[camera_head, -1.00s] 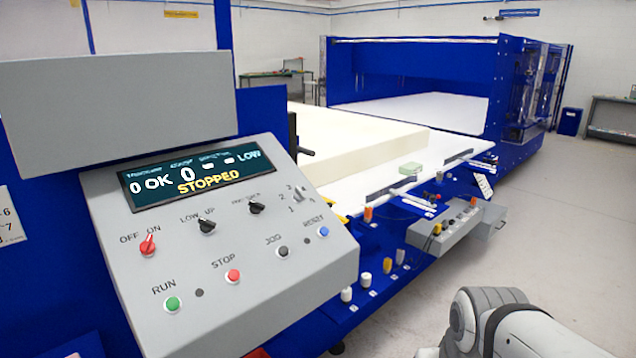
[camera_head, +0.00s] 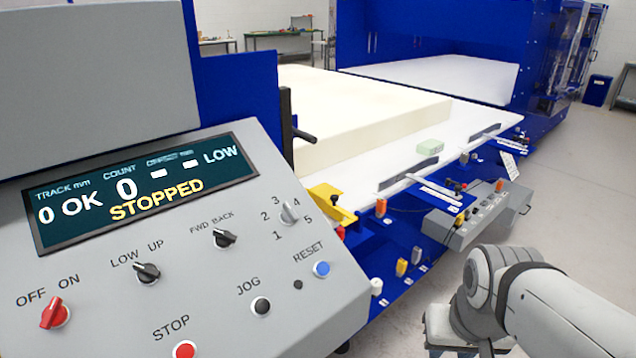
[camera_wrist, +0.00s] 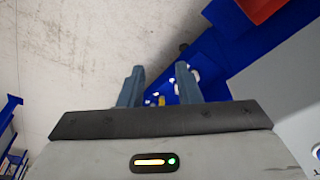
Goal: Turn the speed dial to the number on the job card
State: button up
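The speed dial (camera_head: 289,212) is a light grey knob with the numbers 1 to 5 around it, at the right side of the grey control panel (camera_head: 215,290) in the head view. Its pointer setting is too small to tell. The display (camera_head: 140,196) reads STOPPED, 0 OK, 0 and LOW. No job card can be read in these frames. My gripper shows in the wrist view (camera_wrist: 159,85), with its two fingers apart and nothing between them. It is away from the dial, and the dial is not visible in the wrist view.
The panel also bears a red OFF/ON switch (camera_head: 56,313), a black LOW/UP switch (camera_head: 147,272), a black FWD/BACK switch (camera_head: 224,238), and STOP, JOG and blue RESET (camera_head: 321,269) buttons. A yellow bracket (camera_head: 331,201) and a small grey control box (camera_head: 478,228) lie to the right.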

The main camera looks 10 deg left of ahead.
jog(key=w+a+r+n+p, duration=0.2)
jog(key=w+a+r, duration=0.2)
jog(key=w+r, duration=0.15)
jog(key=n+y+p, duration=0.3)
jog(key=n+p, duration=0.1)
jog(key=n, duration=0.4)
send_near(290, 209)
jog(key=f, duration=0.2)
jog(key=x, duration=0.3)
jog(key=p+x, duration=0.1)
jog(key=x, duration=0.3)
jog(key=shift+w+a+r, duration=0.15)
jog(key=shift+w+a, duration=0.1)
jog(key=c, duration=0.7)
